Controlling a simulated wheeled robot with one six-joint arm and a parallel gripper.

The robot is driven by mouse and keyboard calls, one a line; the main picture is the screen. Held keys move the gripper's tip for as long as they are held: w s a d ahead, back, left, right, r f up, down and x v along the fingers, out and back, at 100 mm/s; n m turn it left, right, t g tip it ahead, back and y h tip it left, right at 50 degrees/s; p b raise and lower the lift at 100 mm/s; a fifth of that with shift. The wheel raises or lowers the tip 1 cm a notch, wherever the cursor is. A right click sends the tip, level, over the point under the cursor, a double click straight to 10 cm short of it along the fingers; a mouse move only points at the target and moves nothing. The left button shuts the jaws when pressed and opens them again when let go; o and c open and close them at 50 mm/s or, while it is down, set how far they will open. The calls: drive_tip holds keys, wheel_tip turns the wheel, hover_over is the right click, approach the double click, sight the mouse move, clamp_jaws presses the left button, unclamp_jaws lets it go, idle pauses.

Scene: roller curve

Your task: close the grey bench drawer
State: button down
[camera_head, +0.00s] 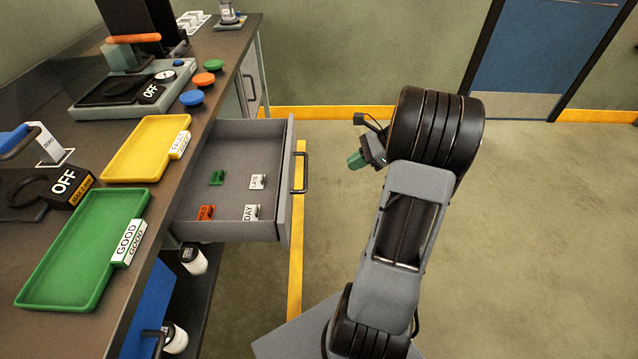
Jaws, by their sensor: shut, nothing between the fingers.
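The grey bench drawer (284,208) is pulled out from the bench on the left in the head view. Its dark bar handle (302,173) is on the front panel, facing right. My gripper (356,160) is to the right of the drawer front, apart from the handle, and looks small and partly hidden behind my arm. Its fingers are shut with nothing held.
The floor (540,230) to the right is clear.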

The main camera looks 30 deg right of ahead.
drive_tip(key=w+a+r+b+x, duration=0.1)
drive_tip(key=x, duration=1.1)
drive_tip(key=shift+w+r+m, duration=0.25)
drive_tip(key=shift+r+m, duration=0.05)
drive_tip(key=shift+m, duration=0.1)
